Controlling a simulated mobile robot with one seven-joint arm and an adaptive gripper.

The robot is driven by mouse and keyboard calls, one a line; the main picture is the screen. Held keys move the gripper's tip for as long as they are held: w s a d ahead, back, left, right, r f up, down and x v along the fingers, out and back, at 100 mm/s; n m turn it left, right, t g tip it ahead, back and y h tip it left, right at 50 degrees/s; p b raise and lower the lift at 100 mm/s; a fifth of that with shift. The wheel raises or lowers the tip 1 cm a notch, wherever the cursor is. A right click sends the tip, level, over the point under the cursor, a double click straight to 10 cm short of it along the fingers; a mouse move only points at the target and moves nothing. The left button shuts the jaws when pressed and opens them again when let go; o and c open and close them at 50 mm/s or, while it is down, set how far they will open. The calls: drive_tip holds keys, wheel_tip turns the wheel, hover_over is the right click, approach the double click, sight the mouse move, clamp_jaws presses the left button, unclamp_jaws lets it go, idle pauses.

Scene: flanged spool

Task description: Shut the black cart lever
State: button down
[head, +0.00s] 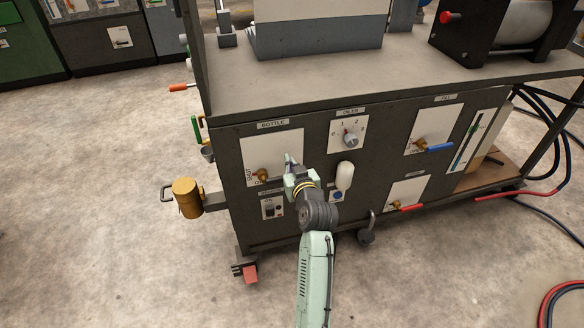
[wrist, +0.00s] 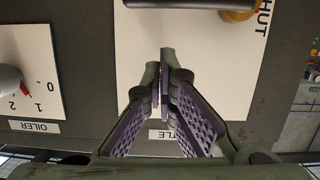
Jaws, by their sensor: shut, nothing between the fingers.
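The black cart lever (wrist: 170,3) shows at the top edge of the wrist view as a dark horizontal bar beside its brass valve (wrist: 237,14). The brass valve (head: 262,175) also shows in the head view, on the white BOTTLE plate (head: 285,139); there my gripper seems to hide the lever. SHUT is printed beside the valve. My gripper (head: 290,159) is in front of the plate's right part. In the wrist view its fingers (wrist: 164,58) are together and empty, their tips apart from the lever in the picture. I cannot tell the depth gap to the plate.
The OILER knob (head: 350,138) is right of my gripper, with a white rounded part (head: 344,175) below. A blue-handled valve (head: 438,147) and a red-handled valve (head: 410,207) are farther right. A brass cylinder (head: 187,197) juts out left. Floor left of the cart is clear.

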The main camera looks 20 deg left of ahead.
wheel_tip(320, 180, down, 3)
drive_tip(key=shift+d+r, duration=0.1)
drive_tip(key=shift+r, duration=0.05)
drive_tip(key=shift+d+f+m+b, duration=0.15)
drive_tip(key=shift+f+m+b, duration=0.15)
drive_tip(key=shift+f+b, duration=0.4)
